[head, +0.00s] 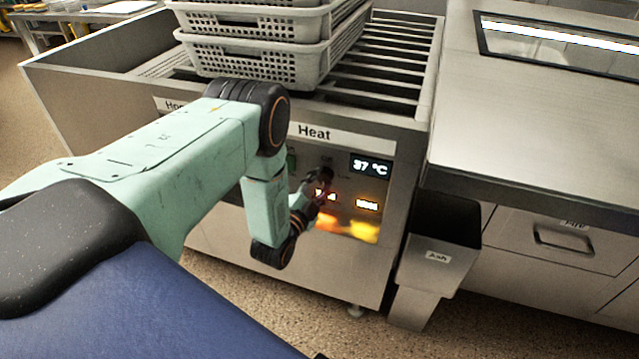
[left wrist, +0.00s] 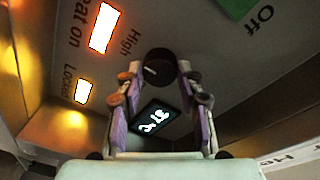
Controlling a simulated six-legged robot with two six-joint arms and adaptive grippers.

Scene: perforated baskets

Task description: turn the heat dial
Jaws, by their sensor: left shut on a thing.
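The heat dial (left wrist: 158,67) is a dark round knob with a pale mark, on the metal front panel below the "Heat" label (head: 314,132). My left gripper (head: 318,186) is at the panel, and in the left wrist view its two fingers (left wrist: 160,78) stand on either side of the dial, shut on it. The hand mostly hides the dial in the head view. The display (head: 370,167) beside it reads 37 °C. My right gripper is not in view.
Lit "Heat on" (left wrist: 104,28) and "Locked" (left wrist: 83,91) lamps glow near the dial; a green "Off" patch (left wrist: 243,6) is close by. Stacked perforated baskets (head: 265,62) stand on the rails above. An ash bin (head: 437,255) and a counter (head: 540,130) are at the right.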

